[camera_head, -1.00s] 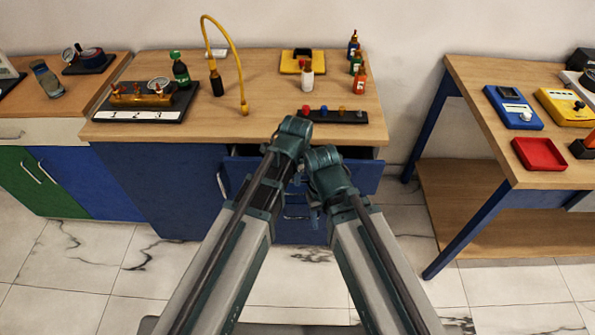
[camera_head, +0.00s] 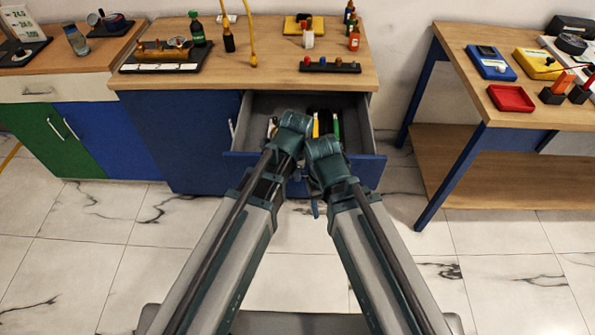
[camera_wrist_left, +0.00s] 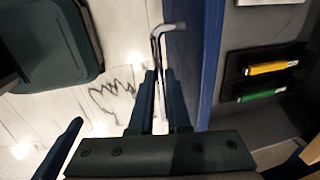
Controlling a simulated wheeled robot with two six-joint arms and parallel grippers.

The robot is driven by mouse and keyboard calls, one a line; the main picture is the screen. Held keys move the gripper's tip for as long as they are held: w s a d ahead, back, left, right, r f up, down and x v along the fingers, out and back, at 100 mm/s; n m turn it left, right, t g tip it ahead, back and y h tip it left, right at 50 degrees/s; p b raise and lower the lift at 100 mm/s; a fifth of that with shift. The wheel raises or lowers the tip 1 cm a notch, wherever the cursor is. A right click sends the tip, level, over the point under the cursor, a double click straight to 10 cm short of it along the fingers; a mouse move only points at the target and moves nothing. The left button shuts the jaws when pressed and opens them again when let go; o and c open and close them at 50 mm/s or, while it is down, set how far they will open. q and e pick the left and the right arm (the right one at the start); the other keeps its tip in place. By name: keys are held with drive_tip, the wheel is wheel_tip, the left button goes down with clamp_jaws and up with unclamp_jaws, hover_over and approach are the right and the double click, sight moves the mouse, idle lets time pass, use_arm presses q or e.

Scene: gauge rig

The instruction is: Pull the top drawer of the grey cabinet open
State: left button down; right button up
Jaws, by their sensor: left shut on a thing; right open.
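The cabinet (camera_head: 178,140) under the wooden top shows blue in the head view. Its top drawer (camera_head: 361,170) stands out from the body, and its grey inside shows. In the left wrist view, the drawer's blue front edge (camera_wrist_left: 212,60) runs top to bottom. My left gripper (camera_wrist_left: 160,85) is shut on the drawer's metal bar handle (camera_wrist_left: 165,32). In the head view my arms hide the handle and the left fingertips. My right gripper (camera_head: 315,204) is open beside the left one, below the drawer front's top edge, mostly hidden by its own wrist.
Inside the drawer lie a yellow-handled tool (camera_wrist_left: 270,68) and a green-handled tool (camera_wrist_left: 262,94) in dark holders. A gauge rig (camera_head: 163,54), bottles and a knob strip (camera_head: 330,65) stand on the top. A bench (camera_head: 455,90) stands right. The tiled floor in front is clear.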

use_arm(q)
drive_tip(key=shift+s, duration=0.15)
drive_tip(key=c, duration=1.2)
unclamp_jaws()
drive_tip(key=shift+o, duration=0.2)
wheel_tip(320, 180, up, 14)
drive_tip(key=s+p, duration=0.2)
drive_tip(key=p, duration=1.1)
drive_tip(key=shift+s+f+p, duration=0.2)
drive_tip(key=shift+s+p, duration=0.1)
